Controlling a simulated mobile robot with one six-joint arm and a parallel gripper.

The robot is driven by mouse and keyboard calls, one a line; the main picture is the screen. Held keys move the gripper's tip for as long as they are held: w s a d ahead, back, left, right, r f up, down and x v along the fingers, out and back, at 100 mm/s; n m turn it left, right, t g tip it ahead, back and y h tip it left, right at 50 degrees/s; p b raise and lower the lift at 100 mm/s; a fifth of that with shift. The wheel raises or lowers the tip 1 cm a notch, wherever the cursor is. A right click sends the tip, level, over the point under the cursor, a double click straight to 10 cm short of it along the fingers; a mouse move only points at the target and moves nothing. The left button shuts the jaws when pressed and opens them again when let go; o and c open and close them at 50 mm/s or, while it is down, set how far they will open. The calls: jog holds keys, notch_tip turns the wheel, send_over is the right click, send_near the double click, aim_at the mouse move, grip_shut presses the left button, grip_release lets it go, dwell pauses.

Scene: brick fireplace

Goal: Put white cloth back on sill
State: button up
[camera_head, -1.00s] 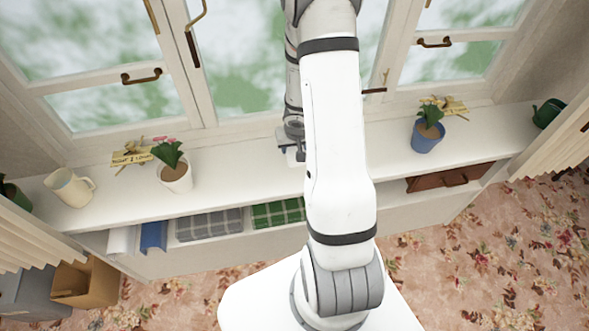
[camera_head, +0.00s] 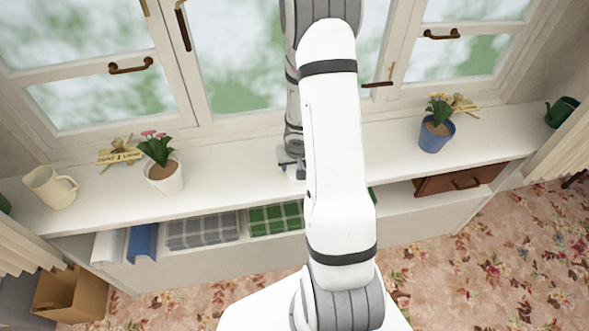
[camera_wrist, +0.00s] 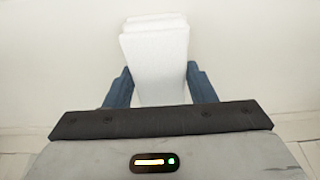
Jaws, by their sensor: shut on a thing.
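The white cloth (camera_wrist: 155,50) shows in the wrist view as a folded, layered block between the two blue-grey fingers. My gripper (camera_wrist: 158,82) is shut on it, with one finger on each side. In the head view my gripper (camera_head: 291,168) is at the white sill (camera_head: 235,168), near its middle and in front of the window. My arm covers part of the sill there, and I cannot make out the cloth in that view. Whether the cloth touches the sill cannot be told.
A cream jug (camera_head: 52,187) and a white pot with pink flowers (camera_head: 163,175) stand on the sill's left part. A blue flowerpot (camera_head: 436,135) and a green watering can (camera_head: 561,112) stand on the right. Folded grey (camera_head: 203,230) and green (camera_head: 274,218) checked cloths lie on the shelf below.

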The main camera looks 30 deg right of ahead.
jog(key=shift+f, duration=0.15)
jog(key=o, duration=0.9)
